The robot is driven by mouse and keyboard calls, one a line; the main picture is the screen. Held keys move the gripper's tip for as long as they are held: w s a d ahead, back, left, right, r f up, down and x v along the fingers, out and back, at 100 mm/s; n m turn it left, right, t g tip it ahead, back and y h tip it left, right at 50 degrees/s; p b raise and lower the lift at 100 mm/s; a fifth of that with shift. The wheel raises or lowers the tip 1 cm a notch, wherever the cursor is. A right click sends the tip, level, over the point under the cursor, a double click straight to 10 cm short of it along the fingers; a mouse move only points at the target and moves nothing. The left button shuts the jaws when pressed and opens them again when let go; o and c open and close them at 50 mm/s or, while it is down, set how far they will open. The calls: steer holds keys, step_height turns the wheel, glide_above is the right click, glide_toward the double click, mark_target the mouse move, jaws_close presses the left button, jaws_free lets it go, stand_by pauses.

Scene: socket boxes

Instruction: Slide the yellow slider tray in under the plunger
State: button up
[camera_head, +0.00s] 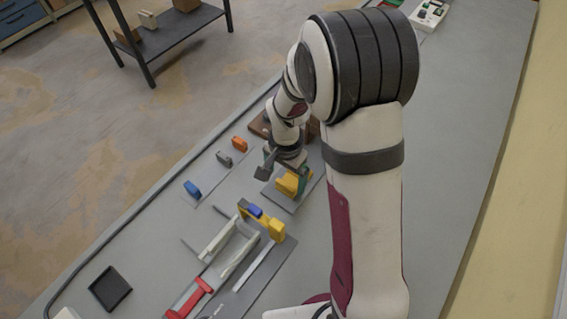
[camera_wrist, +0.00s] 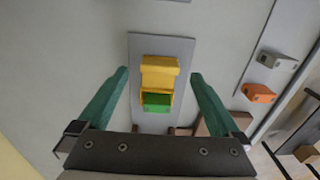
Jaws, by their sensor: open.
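A yellow piece (camera_head: 287,184) sits on a small grey plate (camera_head: 278,198) below my gripper. The wrist view shows a yellow block (camera_wrist: 160,72) there with a green block (camera_wrist: 156,102) at its near end. I cannot tell tray from plunger housing in this yellow assembly. My gripper (camera_head: 285,176) is open above it. In the wrist view its two green fingers (camera_wrist: 160,74) stand apart, one on each side of the yellow block, with gaps on both sides. My gripper partly hides the yellow piece in the head view.
Nearer, a fixture has a yellow frame (camera_head: 275,229), a blue block (camera_head: 254,210), pale rails (camera_head: 227,246) and a red handle (camera_head: 190,300). Blue (camera_head: 192,189), grey (camera_head: 224,158) and orange (camera_head: 239,144) pieces lie left. A black tray (camera_head: 110,288) is at lower left. Bench space right of my arm is clear.

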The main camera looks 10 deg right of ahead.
steer(key=shift+f, duration=1.3)
jaws_close()
